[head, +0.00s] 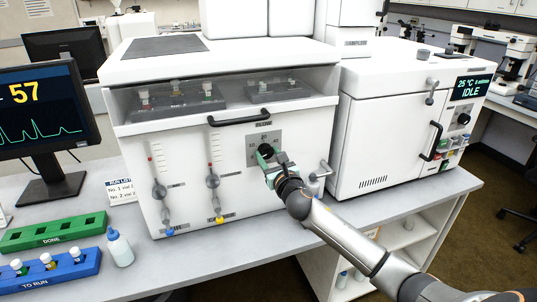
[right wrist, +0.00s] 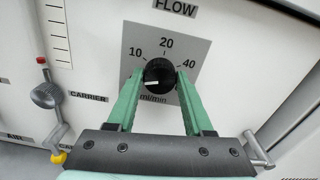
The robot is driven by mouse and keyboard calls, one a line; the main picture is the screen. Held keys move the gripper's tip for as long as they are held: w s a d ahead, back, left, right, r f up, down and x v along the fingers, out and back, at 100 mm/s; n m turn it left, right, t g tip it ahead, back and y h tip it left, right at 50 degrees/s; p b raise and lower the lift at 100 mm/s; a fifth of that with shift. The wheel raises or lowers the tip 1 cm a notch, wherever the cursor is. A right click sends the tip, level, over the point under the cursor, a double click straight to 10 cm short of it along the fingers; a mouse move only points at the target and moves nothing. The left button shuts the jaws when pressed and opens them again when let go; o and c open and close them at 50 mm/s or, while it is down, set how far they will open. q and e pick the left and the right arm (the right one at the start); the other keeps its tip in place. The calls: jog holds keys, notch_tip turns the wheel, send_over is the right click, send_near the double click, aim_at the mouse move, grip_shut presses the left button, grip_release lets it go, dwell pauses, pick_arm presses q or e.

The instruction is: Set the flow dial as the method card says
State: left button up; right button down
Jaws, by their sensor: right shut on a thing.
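The flow dial (right wrist: 159,73) is a black round knob on a grey plate headed FLOW, with 10, 20 and 40 printed around it and ml/min below. Its white mark points left, a little below the 10. My right gripper (right wrist: 158,85) has its green fingers on either side of the knob and is shut on it. In the head view my right gripper (head: 266,158) covers much of the dial plate (head: 265,139) on the white instrument's front. I cannot make out a method card. My left gripper is out of view.
Two flow tubes with knobs (head: 212,181) stand left of the dial. A dark door handle (head: 240,118) is above it and a metal lever (head: 320,177) to its right. A white bottle (head: 120,248), vial racks (head: 52,232) and a run list card (head: 121,190) are at the left.

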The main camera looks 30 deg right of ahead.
jog(key=m, duration=0.4)
jog(key=shift+d+m+p, duration=0.1)
jog(key=shift+m+p, duration=0.2)
jog(key=shift+p, duration=0.1)
jog(key=m, duration=0.5)
jog(key=shift+m, duration=0.3)
jog(key=m, duration=0.5)
jog(key=shift+p, duration=0.4)
jog(key=m, duration=0.5)
jog(key=m+p, duration=0.1)
jog(key=m, duration=0.5)
jog(key=shift+f+p, duration=0.1)
jog(key=shift+p, duration=0.25)
jog(key=m+p, duration=0.1)
jog(key=m, duration=0.3)
jog(key=shift+m, duration=0.3)
jog(key=shift+f+m+p, duration=0.1)
jog(key=shift+m+p, duration=0.35)
jog(key=shift+m, duration=0.85)
